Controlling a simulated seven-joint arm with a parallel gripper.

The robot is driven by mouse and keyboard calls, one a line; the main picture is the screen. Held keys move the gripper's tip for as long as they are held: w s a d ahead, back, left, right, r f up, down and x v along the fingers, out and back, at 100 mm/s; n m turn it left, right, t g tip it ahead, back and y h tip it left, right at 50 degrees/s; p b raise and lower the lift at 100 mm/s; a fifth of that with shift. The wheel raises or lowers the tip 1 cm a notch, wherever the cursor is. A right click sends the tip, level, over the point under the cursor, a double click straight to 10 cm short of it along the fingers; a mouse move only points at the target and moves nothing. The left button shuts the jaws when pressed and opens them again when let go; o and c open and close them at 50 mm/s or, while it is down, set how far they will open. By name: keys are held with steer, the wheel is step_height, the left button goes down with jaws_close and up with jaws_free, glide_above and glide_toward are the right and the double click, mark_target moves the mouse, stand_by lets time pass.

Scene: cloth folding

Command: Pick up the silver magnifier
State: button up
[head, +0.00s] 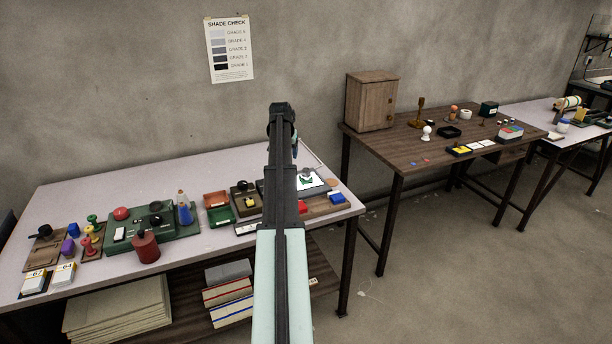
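I cannot make out the silver magnifier for certain. A small grey round thing (306,173) lies at a white sheet with a green mark (311,184), just right of my arm on the pale table (140,180); it may be the magnifier, but it is too small to tell. My arm rises from the bottom middle and crosses the right part of this table. My gripper is hidden behind the arm, so its fingers do not show. The arm also hides part of the tabletop.
A brown table (400,150) with a wooden cabinet (371,101) stands beyond.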

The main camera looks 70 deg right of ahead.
steer(key=m+g, duration=0.1)
glide_toward(306, 170)
step_height(306, 170, up, 3)
steer(key=x, duration=0.9)
steer(key=a+x, duration=0.1)
steer(key=x, duration=0.3)
steer(key=shift+d+f, duration=0.1)
steer(key=shift+f, duration=0.3)
steer(key=c, duration=1.2)
steer(key=shift+r, duration=0.15)
